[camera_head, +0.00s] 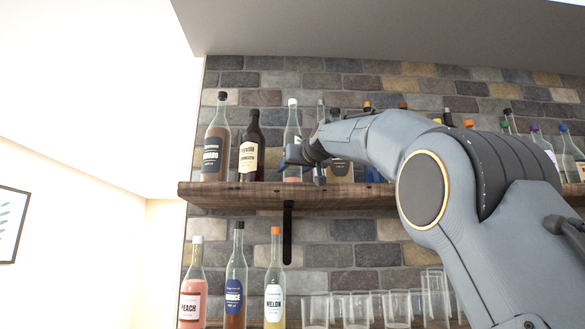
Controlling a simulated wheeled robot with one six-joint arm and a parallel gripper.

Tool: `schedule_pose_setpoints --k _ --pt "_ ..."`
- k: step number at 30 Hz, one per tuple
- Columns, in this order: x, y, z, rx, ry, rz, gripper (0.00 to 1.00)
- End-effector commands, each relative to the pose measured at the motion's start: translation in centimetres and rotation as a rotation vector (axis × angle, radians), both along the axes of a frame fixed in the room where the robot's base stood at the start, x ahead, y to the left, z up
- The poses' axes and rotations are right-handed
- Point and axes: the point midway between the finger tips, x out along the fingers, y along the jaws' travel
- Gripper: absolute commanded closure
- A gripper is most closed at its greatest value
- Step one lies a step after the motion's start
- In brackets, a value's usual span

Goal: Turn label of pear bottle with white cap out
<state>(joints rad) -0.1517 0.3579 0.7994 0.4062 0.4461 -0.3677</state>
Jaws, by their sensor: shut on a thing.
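A clear bottle with a white cap (292,128) stands upright on the upper wooden shelf (240,196). It stands right of a dark bottle with a cream label. No label with readable text shows on it; my gripper covers part of its lower body. My gripper (291,161) is at this bottle's lower half and is shut on it. The fingertips are small and partly hidden, so the exact contact is hard to see. Another white-capped bottle (192,290), labelled PEACH, stands on the lower shelf at the left.
A tall bottle (216,143) and a dark bottle (251,150) stand close on the left. More bottles (546,148) line the shelf to the right, partly behind my arm. Below are a blue-labelled bottle (235,285), a MELON bottle (274,290) and several glasses (355,308).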

Motion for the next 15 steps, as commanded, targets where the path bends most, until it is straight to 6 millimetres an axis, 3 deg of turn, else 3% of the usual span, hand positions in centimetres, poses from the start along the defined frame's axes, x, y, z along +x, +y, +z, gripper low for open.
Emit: schedule_pose_setpoints --k 15 --pt "-0.05 0.19 -0.16 -0.005 0.002 -0.076 0.75"
